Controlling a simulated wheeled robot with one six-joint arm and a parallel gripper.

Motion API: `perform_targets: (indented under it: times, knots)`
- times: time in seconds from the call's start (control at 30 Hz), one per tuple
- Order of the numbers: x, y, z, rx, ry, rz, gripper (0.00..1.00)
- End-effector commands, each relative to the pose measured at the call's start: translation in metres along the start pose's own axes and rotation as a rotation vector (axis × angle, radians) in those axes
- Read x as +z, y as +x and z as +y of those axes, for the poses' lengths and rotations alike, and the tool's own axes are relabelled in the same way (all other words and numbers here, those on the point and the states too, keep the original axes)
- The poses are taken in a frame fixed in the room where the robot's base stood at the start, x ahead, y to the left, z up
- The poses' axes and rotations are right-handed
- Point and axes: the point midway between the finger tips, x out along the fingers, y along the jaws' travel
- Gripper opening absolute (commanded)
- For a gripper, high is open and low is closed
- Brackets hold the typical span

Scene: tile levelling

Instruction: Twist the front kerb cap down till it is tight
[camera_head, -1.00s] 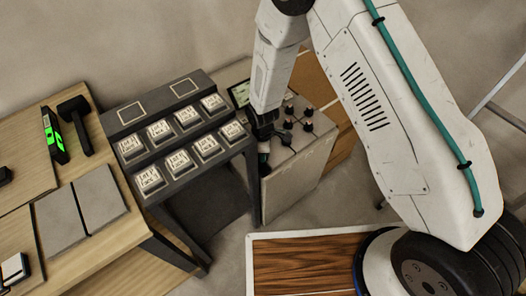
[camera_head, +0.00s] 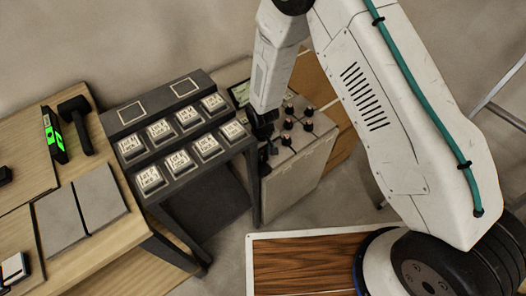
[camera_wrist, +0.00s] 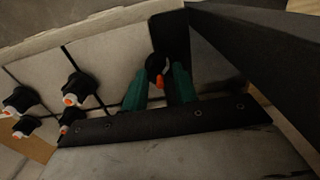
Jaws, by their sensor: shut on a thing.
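The front kerb cap (camera_wrist: 157,66), black with an orange mark, stands on pale tiles at the edge beside a dark upright face in the wrist view. My gripper (camera_wrist: 160,88) has its two green fingers shut on it, one on each side. In the head view my gripper (camera_head: 266,147) reaches down to the near left edge of the tiled block (camera_head: 291,179), and the held cap cannot be made out there.
Several other black caps with orange marks, such as one cap (camera_wrist: 78,88), stand on the tile joints. A dark stand (camera_head: 218,172) with labelled square pads is close on the left. A wooden table (camera_head: 98,258) stands further left.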

Motion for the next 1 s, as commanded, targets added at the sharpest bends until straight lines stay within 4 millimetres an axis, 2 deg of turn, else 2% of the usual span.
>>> perform_targets:
  times: [0.03, 0.4, 0.9, 0.93, 1.0]
  knots:
    - [-0.0059, -0.0024, 0.0011, 0.002, 0.029, 0.014, 0.05]
    - [-0.0065, -0.0027, 0.0016, 0.001, 0.170, 0.016, 0.05]
    - [-0.0067, -0.0029, 0.0020, 0.001, 0.188, 0.016, 0.05]
    - [-0.0067, -0.0029, 0.0020, 0.001, 0.188, 0.016, 0.31]
    - [-0.0060, -0.0026, 0.0019, 0.001, 0.188, 0.015, 0.50]
